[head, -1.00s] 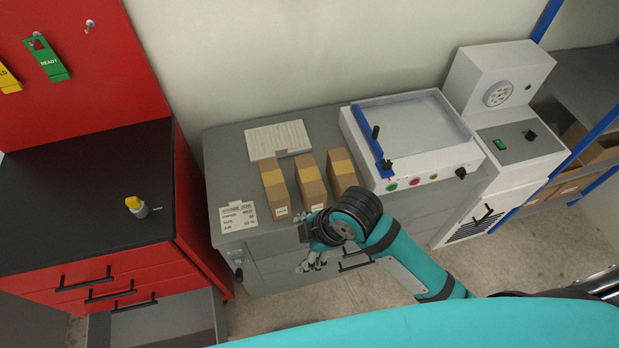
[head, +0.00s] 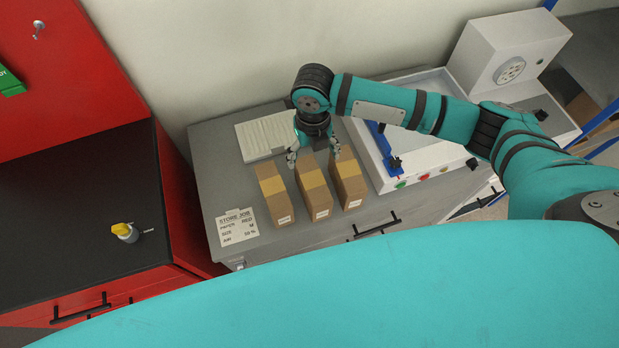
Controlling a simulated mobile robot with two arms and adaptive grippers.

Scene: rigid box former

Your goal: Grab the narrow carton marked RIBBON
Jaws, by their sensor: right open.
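The print is too small to read, so I cannot tell which one is marked RIBBON. My right gripper (head: 313,158) is open and empty, pointing down over the far end of the middle carton, with its fingers spread to either side. I cannot tell whether it touches a carton. My left gripper is not in view.
A ribbed white pad (head: 262,137) lies behind the cartons. A job card (head: 238,227) lies at the cabinet's front left. A white machine with a blue bar (head: 378,150) stands just right of the cartons.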

